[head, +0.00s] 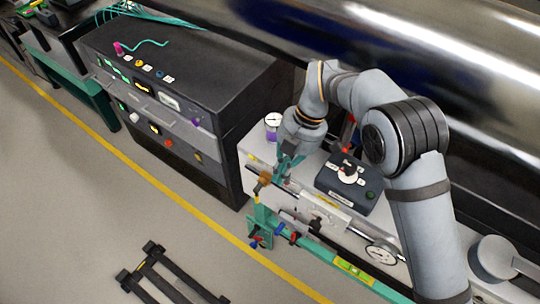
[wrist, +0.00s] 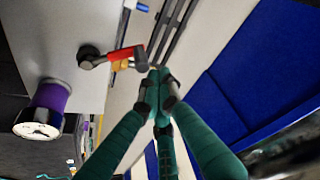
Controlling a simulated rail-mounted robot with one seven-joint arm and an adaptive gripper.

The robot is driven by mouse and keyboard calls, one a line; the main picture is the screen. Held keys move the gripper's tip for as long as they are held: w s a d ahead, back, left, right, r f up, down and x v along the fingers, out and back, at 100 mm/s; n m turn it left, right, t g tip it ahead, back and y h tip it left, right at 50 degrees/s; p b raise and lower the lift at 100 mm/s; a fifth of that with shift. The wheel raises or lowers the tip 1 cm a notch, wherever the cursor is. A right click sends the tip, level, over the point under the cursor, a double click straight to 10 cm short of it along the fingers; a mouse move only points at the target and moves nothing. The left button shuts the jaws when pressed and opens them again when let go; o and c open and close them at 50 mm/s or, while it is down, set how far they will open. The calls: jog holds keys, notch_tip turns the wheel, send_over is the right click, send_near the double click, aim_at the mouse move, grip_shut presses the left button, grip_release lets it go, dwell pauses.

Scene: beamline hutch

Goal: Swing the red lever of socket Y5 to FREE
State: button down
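A red lever (wrist: 122,54) with a black round pivot shows in the wrist view, on a pale surface. It points right from the pivot, and its grey end lies close to my fingertips. My gripper (wrist: 157,76) has green fingers whose tips meet, with nothing visible between them. I cannot tell whether the tips touch the lever's end. In the head view my gripper (head: 286,168) is low over the front left of the white bench. The lever cannot be made out clearly there. No Y5 or FREE marking is readable.
A purple cylinder with a white end (wrist: 48,108) is left of the lever. A dark control box with a knob (head: 348,180) stands on the white bench, right of my gripper. A green rail (head: 330,260) runs along the front. A black instrument cabinet (head: 190,75) stands left.

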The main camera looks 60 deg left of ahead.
jog(key=shift+w+a+p, duration=0.45)
jog(key=shift+a+p, duration=0.1)
jog(key=shift+p, duration=0.1)
notch_tip(320, 180, up, 10)
jog(key=b, duration=0.2)
jog(key=shift+s+f, duration=0.25)
jog(key=shift+s, duration=0.05)
jog(key=shift+f, duration=0.1)
dwell(0.5)
